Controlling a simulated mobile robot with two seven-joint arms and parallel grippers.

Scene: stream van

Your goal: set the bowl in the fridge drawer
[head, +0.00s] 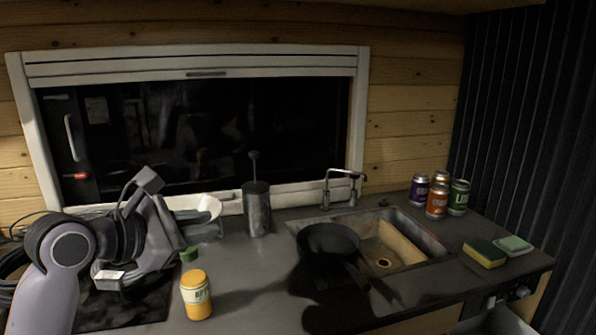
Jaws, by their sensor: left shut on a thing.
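The white bowl (209,207) is tilted, held above the back of the counter near the window sill. My left gripper (204,229) is shut on it, with the arm coming in from the left; the gripper hides part of the bowl. A pale open compartment (502,320) shows at the bottom right edge below the counter; it may be the fridge drawer, but most of it is cut off. My right gripper is not in view.
A yellow jar (196,295) and a small green item (189,254) stand near my left arm. A metal French press (257,209) is right of the bowl. A black pan (328,243) overlaps the sink (411,232). Several cans (437,199) and sponges (484,252) are at right.

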